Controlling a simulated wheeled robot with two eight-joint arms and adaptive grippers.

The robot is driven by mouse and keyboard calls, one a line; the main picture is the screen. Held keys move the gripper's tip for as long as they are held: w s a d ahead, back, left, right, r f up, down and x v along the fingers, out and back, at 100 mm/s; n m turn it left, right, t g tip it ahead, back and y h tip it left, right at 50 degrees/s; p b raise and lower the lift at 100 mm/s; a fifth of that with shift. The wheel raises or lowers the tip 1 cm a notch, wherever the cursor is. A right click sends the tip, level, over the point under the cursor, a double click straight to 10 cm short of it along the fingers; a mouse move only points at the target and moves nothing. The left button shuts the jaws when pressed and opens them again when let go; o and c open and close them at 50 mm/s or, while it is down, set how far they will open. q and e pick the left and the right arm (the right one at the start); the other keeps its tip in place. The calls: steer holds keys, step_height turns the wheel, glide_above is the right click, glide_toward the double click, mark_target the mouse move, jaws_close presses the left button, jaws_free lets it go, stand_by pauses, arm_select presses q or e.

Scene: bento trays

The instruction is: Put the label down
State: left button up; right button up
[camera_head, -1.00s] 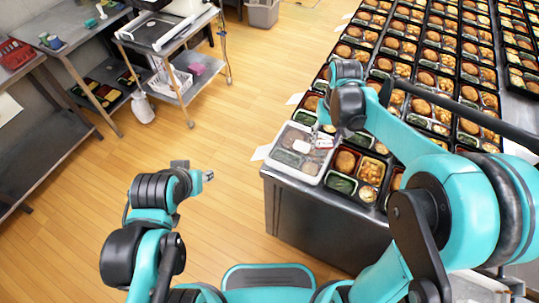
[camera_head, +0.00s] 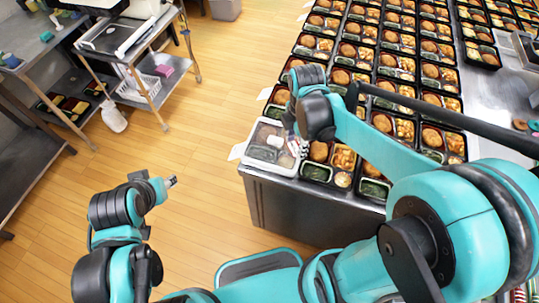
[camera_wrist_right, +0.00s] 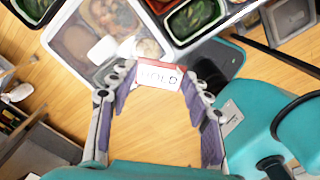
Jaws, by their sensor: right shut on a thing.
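My right gripper (camera_head: 301,148) is at the near left corner of the bento table, by the right edge of a lidded tray (camera_head: 262,153). In the right wrist view its fingers (camera_wrist_right: 158,78) are shut on a small white label (camera_wrist_right: 160,77) with a red edge and dark lettering. The label is at the fingertips, near the edge of the clear-lidded tray (camera_wrist_right: 62,48); I cannot tell whether they touch. A white patch (camera_wrist_right: 102,50) lies on that lid. My left gripper (camera_head: 172,182) is over the floor, away from the table; its jaws are too small to read.
Rows of open bento trays (camera_head: 318,171) fill the metal table (camera_head: 290,198) to the right and back. A wheeled cart (camera_head: 150,75) and a shelf (camera_head: 28,120) stand at the left. The wooden floor (camera_head: 215,130) between is clear.

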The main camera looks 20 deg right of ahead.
steer(key=s+n, duration=0.1)
steer(key=n, duration=0.2)
steer(key=s+n+p, duration=0.1)
steer(key=n, duration=0.1)
steer(key=shift+s+d+r, duration=0.2)
steer(key=shift+s+r, duration=0.1)
steer(key=shift+r, duration=0.05)
steer(key=s+n, duration=0.2)
steer(key=n, duration=0.2)
steer(key=b, duration=0.3)
glide_above(270, 158)
steer(key=shift+n, duration=0.4)
step_height(270, 158, down, 7)
steer(key=shift+w, duration=0.1)
steer(key=shift+o, duration=0.2)
steer(key=shift+f+b, duration=0.95)
steer(key=shift+f, duration=1)
steer(key=shift+c, duration=0.2)
